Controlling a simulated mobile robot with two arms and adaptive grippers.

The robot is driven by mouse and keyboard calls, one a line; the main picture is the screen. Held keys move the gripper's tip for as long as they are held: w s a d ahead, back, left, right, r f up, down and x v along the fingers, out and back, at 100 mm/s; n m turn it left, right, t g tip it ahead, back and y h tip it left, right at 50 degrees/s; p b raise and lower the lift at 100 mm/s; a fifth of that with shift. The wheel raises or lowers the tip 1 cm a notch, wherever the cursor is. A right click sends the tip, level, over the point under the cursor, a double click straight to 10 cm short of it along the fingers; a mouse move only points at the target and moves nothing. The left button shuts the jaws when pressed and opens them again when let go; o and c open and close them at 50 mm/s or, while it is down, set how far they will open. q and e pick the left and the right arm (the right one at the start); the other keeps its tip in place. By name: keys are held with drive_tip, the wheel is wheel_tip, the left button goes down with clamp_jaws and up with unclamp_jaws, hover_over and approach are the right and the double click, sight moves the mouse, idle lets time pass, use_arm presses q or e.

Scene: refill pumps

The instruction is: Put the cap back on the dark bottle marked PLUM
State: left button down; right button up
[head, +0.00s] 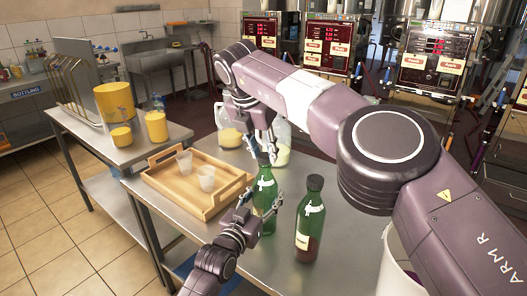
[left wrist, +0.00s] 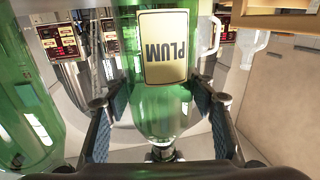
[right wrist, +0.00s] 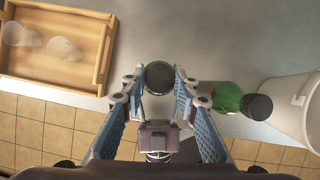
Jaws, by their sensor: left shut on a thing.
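The green bottle marked PLUM (head: 264,206) stands upright on the steel table in the head view. Its upside-down label (left wrist: 165,47) reads PLUM in the left wrist view. My left gripper (head: 250,212) is shut around the bottle's body; its fingers flank the glass in the left wrist view (left wrist: 160,112). A dark round cap (right wrist: 160,77) sits between the fingertips of my right gripper (right wrist: 160,76), which close on its sides. In the head view my right gripper (head: 268,150) is right above the bottle's top. Whether the cap is seated on the mouth is hidden.
A second green bottle (head: 310,225) with a dark cap stands close on the right. A wooden tray (head: 167,202) with two clear cups is on the left. Clear jugs (head: 229,130) stand behind. A white bucket (right wrist: 300,98) is beyond the second bottle.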

drive_tip(key=o, duration=0.9)
drive_tip(key=shift+o, duration=0.2)
drive_tip(key=shift+r, duration=0.15)
drive_tip(key=v, duration=0.7)
drive_tip(key=shift+s+a, duration=0.15)
drive_tip(key=shift+r, duration=0.1)
use_arm(q)
drive_tip(key=c, duration=0.8)
unclamp_jaws()
drive_tip(key=v, duration=1.2)
